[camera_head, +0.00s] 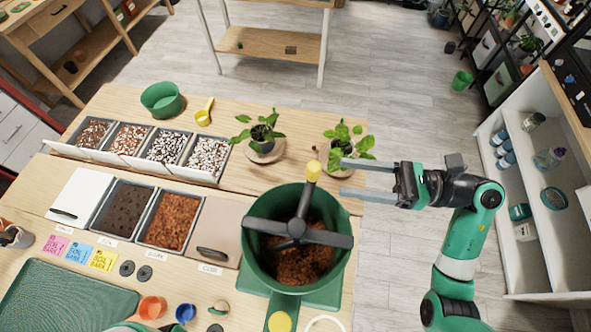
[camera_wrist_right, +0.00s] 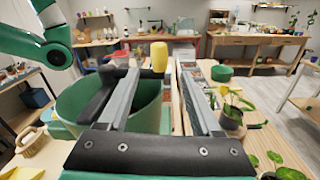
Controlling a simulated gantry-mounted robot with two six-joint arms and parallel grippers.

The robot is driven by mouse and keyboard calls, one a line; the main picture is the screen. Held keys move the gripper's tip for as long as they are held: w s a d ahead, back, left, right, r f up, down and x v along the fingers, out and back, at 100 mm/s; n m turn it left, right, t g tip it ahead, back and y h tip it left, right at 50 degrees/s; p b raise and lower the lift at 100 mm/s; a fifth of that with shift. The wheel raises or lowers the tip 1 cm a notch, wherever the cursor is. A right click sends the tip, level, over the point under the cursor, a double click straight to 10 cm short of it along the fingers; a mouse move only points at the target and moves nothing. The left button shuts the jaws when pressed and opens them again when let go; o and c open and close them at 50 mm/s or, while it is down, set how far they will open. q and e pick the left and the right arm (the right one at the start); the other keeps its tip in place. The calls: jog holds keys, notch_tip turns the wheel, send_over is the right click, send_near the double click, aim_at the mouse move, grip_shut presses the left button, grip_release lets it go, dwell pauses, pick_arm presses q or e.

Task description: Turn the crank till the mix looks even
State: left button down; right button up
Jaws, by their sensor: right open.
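The green mixing bucket (camera_head: 257,258) stands at the table's right front, with a dark crank (camera_head: 297,228) across its top. The crank's yellow knob (camera_head: 313,170) stands upright at the bucket's far side; it also shows in the right wrist view (camera_wrist_right: 159,57). The mix (camera_head: 303,266) inside is reddish brown with darker patches, partly hidden by the crank arms. My right gripper (camera_head: 343,177) is open and empty, its fingers pointing left toward the knob, with the knob just beyond the fingertips. In the right wrist view the knob appears between the fingers. My left gripper is not seen.
Two potted plants (camera_head: 259,134) (camera_head: 347,143) stand behind the bucket, one close to my right fingers. Bins of dark soil (camera_head: 125,209) and brown fibre (camera_head: 172,220) lie to the left. A green tray (camera_head: 68,298) is at front left. Open floor lies right of the table.

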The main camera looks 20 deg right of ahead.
aim_at(305, 199)
jog(key=p+x, duration=0.1)
jog(key=x, duration=1)
grip_shut()
dwell(1.0)
